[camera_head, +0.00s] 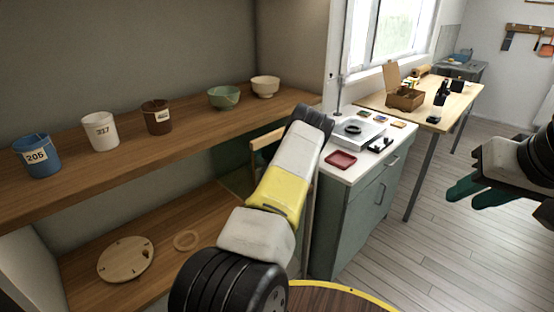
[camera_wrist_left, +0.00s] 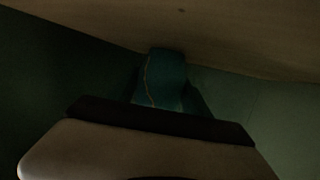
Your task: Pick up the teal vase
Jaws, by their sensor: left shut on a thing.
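The teal vase (camera_wrist_left: 166,75) shows in the left wrist view, dim, with thin gold seams on its surface. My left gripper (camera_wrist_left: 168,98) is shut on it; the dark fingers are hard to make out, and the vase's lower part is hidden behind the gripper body. In the head view my left arm reaches forward past the shelf's right end, and its gripper and the vase are hidden there. My right gripper (camera_head: 480,193), with teal fingers, is at the right edge over the floor, apart from any object; its finger gap is unclear.
A wooden shelf (camera_head: 70,175) holds a blue cup (camera_head: 37,155), a white cup (camera_head: 101,131), a brown cup (camera_head: 156,117) and two bowls. A pale board surface (camera_wrist_left: 240,40) lies close above the vase. A cabinet (camera_head: 350,215) stands right of my left arm.

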